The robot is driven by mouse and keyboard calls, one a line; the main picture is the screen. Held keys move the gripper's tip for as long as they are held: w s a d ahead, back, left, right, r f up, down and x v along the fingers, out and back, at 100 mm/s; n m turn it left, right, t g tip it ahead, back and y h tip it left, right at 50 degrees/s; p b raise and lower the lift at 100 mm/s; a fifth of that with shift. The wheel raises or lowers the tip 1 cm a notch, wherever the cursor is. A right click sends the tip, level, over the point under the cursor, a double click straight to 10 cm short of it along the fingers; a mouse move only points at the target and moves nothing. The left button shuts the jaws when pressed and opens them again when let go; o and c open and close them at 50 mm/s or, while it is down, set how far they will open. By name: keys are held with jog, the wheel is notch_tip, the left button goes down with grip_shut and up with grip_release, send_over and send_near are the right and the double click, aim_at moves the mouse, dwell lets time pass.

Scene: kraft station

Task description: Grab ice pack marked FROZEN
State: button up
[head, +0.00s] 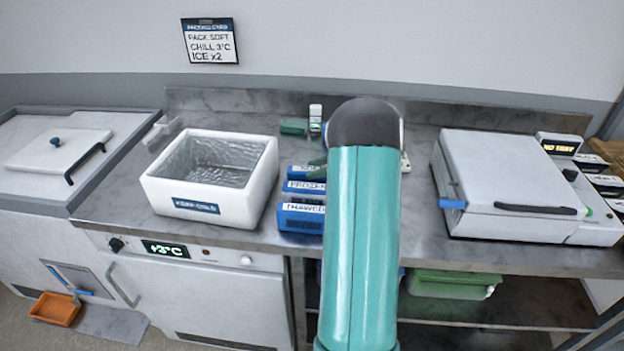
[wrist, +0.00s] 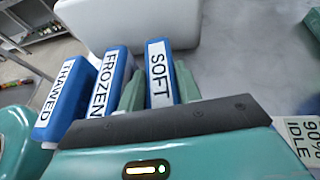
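Three blue ice packs with white labels stand in a row. In the wrist view they read THAWED (wrist: 64,98), FROZEN (wrist: 107,85) and SOFT (wrist: 160,72), left to right. In the head view the FROZEN pack (head: 305,187) is in the middle, with the THAWED pack (head: 301,218) in front and the SOFT pack (head: 306,172) behind. My gripper (wrist: 160,68) has its green fingers on either side of the SOFT pack, one of them between FROZEN and SOFT. I cannot tell whether they press on it. In the head view my arm hides the gripper.
An open white foam box (head: 158,190) stands left of the packs on the grey counter (head: 425,230). A white lidded appliance (head: 500,175) is at the right. A card on the wall (head: 210,41) reads PACK SOFT, CHILL 3°C, ICE x2. A green block (head: 293,126) lies behind.

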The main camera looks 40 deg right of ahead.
jog(key=shift+c, duration=1.4)
jog(key=shift+r, duration=0.15)
